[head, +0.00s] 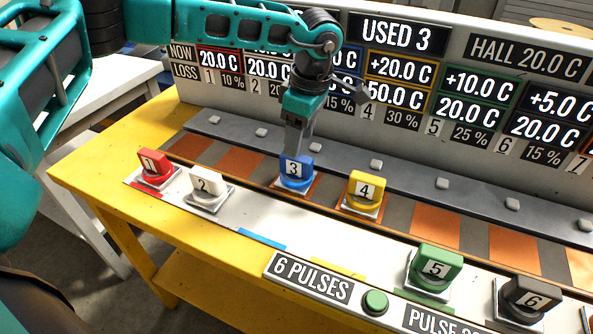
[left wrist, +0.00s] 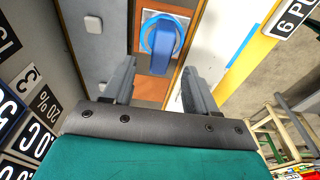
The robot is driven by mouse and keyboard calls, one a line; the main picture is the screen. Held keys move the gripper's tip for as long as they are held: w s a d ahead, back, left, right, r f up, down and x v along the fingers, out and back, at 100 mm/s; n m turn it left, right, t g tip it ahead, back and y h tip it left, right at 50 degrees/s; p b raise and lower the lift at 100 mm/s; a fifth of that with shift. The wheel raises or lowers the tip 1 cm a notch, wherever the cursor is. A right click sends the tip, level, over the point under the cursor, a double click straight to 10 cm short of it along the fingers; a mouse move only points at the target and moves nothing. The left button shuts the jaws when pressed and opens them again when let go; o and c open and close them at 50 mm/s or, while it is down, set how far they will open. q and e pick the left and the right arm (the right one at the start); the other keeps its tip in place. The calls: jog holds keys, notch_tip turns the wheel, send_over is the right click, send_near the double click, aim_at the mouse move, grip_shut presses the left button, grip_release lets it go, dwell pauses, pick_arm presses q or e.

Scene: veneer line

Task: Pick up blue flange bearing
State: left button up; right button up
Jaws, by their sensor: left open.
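The blue flange bearing (head: 297,184), marked 3, sits upright on a square plate on an orange patch of the grey strip. My left gripper (head: 297,148) points down just behind and above it in the head view, partly overlapping it there. In the left wrist view the blue bearing (left wrist: 161,45) shows beyond the fingertips, in line with the gap between the open fingers (left wrist: 160,78). The gap looks empty. I cannot tell the exact distance to the bearing. My right gripper is not in view.
Red piece 1 (head: 154,168) and white piece 2 (head: 207,187) stand left of the blue one. Yellow piece 4 (head: 364,190) stands close on its right. Green 5 (head: 436,264) and dark 6 (head: 528,296) stand further right. A sign panel (head: 440,135) rises behind.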

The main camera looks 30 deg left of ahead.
aim_at(296, 169)
pick_arm(q)
jog(key=shift+a+f, duration=0.15)
jog(key=shift+f, duration=1.35)
jog(key=shift+a+f, duration=0.15)
jog(key=shift+f, duration=1.3)
grip_shut()
